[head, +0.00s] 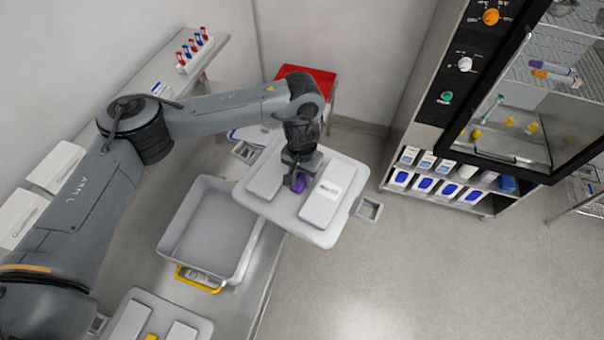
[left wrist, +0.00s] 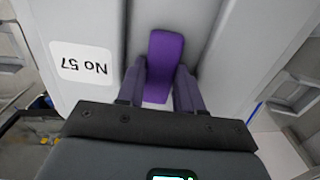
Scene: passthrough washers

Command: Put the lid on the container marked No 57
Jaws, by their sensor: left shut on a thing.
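A light grey lid (head: 322,237) with a purple handle (left wrist: 163,60) hangs from my left gripper (head: 300,180). The gripper's fingers close on the purple handle between the lid's two raised panels. A label reading "No 57" (left wrist: 83,62) is on the lid in the left wrist view and appears upside down there. An open, empty grey container (head: 207,227) stands on the bench, left of the lid and partly behind it in the head view. No number on the container is legible. My right gripper is not in view.
Another grey lid with a yellow handle (head: 152,337) is at the bottom edge. White boxes (head: 56,167) line the left wall. A red tray (head: 308,82) and a rack of tubes (head: 194,48) are at the back. A glass-doored cabinet (head: 540,90) stands right; the floor between is clear.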

